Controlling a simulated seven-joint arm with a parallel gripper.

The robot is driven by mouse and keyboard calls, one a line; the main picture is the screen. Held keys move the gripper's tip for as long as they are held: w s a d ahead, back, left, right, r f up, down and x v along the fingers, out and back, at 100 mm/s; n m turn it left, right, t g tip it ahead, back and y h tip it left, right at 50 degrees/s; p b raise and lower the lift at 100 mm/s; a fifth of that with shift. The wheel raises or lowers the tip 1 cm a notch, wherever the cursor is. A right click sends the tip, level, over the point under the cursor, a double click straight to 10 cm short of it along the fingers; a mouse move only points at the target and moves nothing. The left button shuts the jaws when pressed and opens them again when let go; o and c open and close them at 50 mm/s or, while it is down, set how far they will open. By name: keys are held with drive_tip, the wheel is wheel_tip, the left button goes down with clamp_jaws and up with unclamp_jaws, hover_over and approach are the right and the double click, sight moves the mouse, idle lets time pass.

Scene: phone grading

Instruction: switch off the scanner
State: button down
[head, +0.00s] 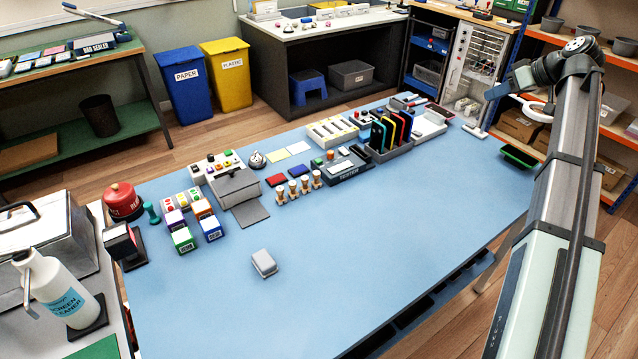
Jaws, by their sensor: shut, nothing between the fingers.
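No label in view reads as a scanner. A grey box with a flat grey flap in front (238,187) stands on the left half of the blue table and may be it. A panel with coloured buttons (219,164) stands behind this box, and a smaller button box (181,201) stands to its left. I cannot tell which switch belongs to the scanner, or its state. My gripper (497,91) is at the upper right, shut and empty, small in the picture. It is far from the grey box and the buttons.
Coloured blocks (183,240) and several wooden-handled stamps (293,189) stand near the grey box. A tester (349,170) and a rack of phones (391,135) stand farther right. A small light-grey box (264,264) lies alone. The table's front (400,240) is clear.

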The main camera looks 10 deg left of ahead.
drive_tip(key=w+a+f+m+g+y, duration=0.1)
drive_tip(key=w+a+f, duration=0.1)
drive_tip(key=a, duration=1)
drive_tip(key=w+a+f+m+g, duration=0.1)
drive_tip(key=a+f+m, duration=0.15)
drive_tip(key=a, duration=1.05)
drive_tip(key=s+a+f+m+g+y, duration=0.1)
drive_tip(key=s+a+f, duration=0.2)
drive_tip(key=a, duration=1.1)
drive_tip(key=s+a+f+m+g, duration=0.1)
drive_tip(key=s+a+f, duration=0.15)
drive_tip(key=a, duration=1.05)
drive_tip(key=s+a+f+m+g, duration=0.1)
drive_tip(key=s+a+f, duration=0.1)
drive_tip(key=s+a, duration=0.7)
drive_tip(key=s+a+f+m+g, duration=0.1)
drive_tip(key=s+a+f+m, duration=0.3)
drive_tip(key=a, duration=0.9)
drive_tip(key=s+a+f+g, duration=0.1)
drive_tip(key=s+a+f, duration=0.1)
drive_tip(key=s+a, duration=0.7)
drive_tip(key=s+a+f+g, duration=0.1)
drive_tip(key=s+a+f, duration=0.1)
drive_tip(key=s+a, duration=0.6)
drive_tip(key=s, duration=0.5)
drive_tip(key=shift+a+g, duration=0.4)
drive_tip(key=shift+f, duration=0.1)
drive_tip(key=shift+f, duration=0.1)
